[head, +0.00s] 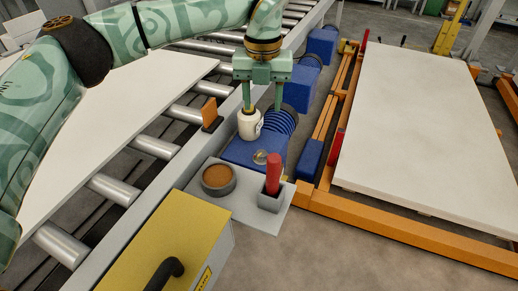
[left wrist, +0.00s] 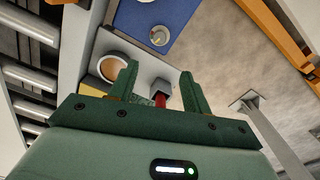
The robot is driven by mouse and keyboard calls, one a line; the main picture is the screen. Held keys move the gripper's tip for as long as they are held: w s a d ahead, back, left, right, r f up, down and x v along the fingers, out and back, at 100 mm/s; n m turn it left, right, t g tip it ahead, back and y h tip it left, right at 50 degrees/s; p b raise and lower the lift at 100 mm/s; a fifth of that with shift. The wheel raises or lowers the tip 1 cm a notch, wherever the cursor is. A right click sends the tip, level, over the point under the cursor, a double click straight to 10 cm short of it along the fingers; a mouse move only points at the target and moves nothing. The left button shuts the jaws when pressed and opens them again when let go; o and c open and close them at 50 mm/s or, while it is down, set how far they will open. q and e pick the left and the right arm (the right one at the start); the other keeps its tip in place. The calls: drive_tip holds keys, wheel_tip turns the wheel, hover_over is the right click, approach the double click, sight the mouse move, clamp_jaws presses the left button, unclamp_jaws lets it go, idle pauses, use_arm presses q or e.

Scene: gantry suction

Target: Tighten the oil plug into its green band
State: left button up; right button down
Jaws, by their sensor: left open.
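A small round metal fitting (head: 260,157) sits on the blue housing (head: 238,152); it looks like the oil plug, and it also shows in the left wrist view (left wrist: 158,36). I cannot make out a green band at this size. My left gripper (head: 263,108) points down, open, above the blue housing. Its fingers also show in the left wrist view (left wrist: 158,74), apart, with the fitting beyond their tips. A white canister (head: 249,126) stands by the left finger in the head view; I cannot tell whether they touch. My right gripper is not in view.
A grey shelf (head: 243,205) holds a brown-filled round cup (head: 218,179) and a red-handled tool (head: 273,172) in a square holder. A yellow box (head: 165,245) stands in front. Rollers (head: 113,190) lie left; a white slab (head: 420,130) on an orange frame lies right.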

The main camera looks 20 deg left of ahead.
sight(261, 153)
use_arm(q)
wheel_tip(261, 153, down, 15)
drive_tip(key=b, duration=0.6)
drive_tip(key=shift+f, duration=0.3)
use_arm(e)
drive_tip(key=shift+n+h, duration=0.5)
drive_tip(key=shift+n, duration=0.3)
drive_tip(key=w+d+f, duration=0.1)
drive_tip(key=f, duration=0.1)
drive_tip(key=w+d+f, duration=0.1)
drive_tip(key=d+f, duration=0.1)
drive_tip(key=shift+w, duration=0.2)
